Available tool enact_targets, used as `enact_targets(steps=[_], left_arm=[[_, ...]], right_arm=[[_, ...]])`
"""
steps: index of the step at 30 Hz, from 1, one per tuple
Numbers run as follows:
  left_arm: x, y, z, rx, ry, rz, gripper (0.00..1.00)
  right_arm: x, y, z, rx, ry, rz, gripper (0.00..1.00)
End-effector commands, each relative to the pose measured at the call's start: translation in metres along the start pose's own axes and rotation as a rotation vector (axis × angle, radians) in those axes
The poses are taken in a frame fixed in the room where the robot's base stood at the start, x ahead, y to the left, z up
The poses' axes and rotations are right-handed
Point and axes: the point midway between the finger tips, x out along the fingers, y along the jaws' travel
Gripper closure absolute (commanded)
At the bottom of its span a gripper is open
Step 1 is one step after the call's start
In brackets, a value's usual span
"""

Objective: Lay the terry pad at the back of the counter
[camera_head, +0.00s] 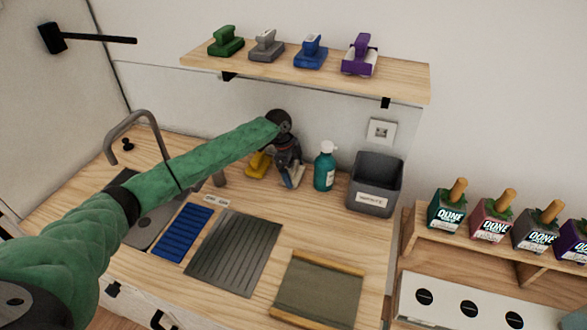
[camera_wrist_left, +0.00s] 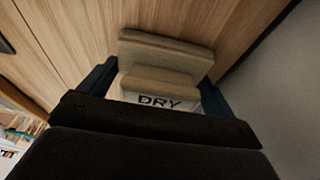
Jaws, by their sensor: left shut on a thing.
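The terry pad (camera_wrist_left: 158,80) is a beige block with a raised grip and a white label reading "DRY" in the left wrist view. My left gripper (camera_head: 290,178) is shut on it, with a dark blue finger at each side. In the head view the gripper points down over the back of the wooden counter (camera_head: 240,192) and hides most of the pad. I cannot tell whether the pad touches the counter. My right gripper is not in view.
A yellow pad-like thing (camera_head: 257,166) is just left of the gripper. A teal bottle (camera_head: 324,170) and grey bin (camera_head: 374,186) stand to its right. A shelf (camera_head: 410,82) with several coloured handled blocks hangs above. Blue and grey ribbed mats and an olive mat (camera_head: 318,290) lie in front.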

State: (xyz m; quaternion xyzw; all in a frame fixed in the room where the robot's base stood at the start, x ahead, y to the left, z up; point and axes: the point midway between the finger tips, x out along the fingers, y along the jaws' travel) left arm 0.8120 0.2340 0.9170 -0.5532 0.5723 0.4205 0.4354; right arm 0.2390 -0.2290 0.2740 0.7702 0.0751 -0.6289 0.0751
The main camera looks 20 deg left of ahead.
Motion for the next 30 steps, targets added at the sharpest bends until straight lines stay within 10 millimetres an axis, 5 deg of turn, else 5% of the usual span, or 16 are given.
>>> enact_targets(steps=[10, 11, 12, 22, 30], left_arm=[[0.003, 0.0, 0.001, 0.0, 0.0, 0.0, 0.34], [0.002, 0.0, 0.001, 0.0, 0.0, 0.0, 0.04], [0.002, 0.0, 0.001, 0.0, 0.0, 0.0, 0.0], [-0.003, -0.001, 0.0, 0.0, 0.0, -0.001, 0.0], [-0.043, -0.001, 0.001, 0.001, 0.0, -0.003, 0.0]], right_arm=[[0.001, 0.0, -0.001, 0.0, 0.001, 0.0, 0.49], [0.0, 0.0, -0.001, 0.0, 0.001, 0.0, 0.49], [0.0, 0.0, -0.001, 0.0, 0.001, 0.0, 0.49], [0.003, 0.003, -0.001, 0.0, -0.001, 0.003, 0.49], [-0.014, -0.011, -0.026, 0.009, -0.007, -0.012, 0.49]])
